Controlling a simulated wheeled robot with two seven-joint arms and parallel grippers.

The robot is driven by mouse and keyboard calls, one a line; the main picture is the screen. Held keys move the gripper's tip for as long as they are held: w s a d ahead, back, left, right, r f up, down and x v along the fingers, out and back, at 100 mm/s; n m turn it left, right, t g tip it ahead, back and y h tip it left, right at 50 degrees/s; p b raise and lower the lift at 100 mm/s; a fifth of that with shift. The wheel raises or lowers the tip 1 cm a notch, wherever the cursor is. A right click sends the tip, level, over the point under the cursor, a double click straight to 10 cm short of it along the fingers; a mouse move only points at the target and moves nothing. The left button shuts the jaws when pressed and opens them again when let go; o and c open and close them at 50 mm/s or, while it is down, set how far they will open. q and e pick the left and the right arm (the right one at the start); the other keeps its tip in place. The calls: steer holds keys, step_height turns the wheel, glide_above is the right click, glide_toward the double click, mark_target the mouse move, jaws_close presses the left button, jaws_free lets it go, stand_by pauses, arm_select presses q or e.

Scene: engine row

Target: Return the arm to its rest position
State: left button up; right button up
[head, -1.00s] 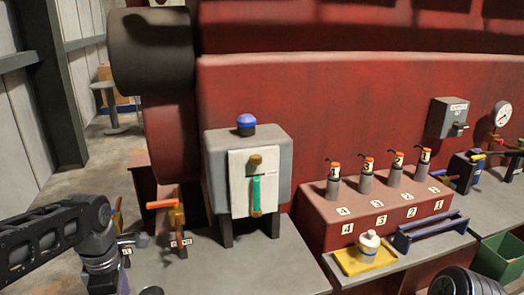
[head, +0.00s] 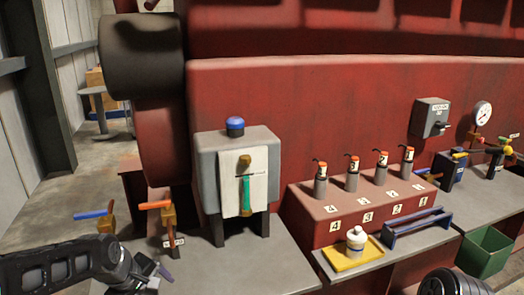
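My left arm comes in at the lower left of the head view. Its gripper (head: 150,279) is at the bottom edge, low in front of the grey bench, and partly cut off. I cannot tell whether its fingers are open or shut. Of my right arm only a dark rounded link shows at the bottom right edge; its gripper is out of view. Nothing can be seen held by either arm.
A grey control box (head: 237,165) with a blue button stands on the bench (head: 255,262). Orange-handled valve (head: 160,212) and blue-handled valve (head: 98,217) stand left. Numbered plugs sit on a red block (head: 330,224). A white bottle (head: 356,238) stands in a yellow tray (head: 345,266). A green bin (head: 484,250) is right.

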arm_select(q)
steer(key=s+d+f+m+h, duration=0.1)
steer(key=d+f+m, duration=0.35)
steer(key=f, duration=0.45)
steer(key=s+d+f+m+h, duration=0.1)
steer(key=s+d+f+m, duration=0.15)
steer(key=d+f, duration=0.45)
steer(key=s+d+f+m+g, duration=0.1)
steer(key=s+d+f, duration=0.3)
steer(key=s+f, duration=0.4)
steer(key=s+d+f+m+g, duration=0.2)
steer(key=s+f, duration=0.5)
steer(key=s, duration=0.5)
steer(key=shift+s+d+f+g+h, duration=0.4)
steer(key=shift+d+g, duration=0.1)
steer(key=shift+d, duration=0.4)
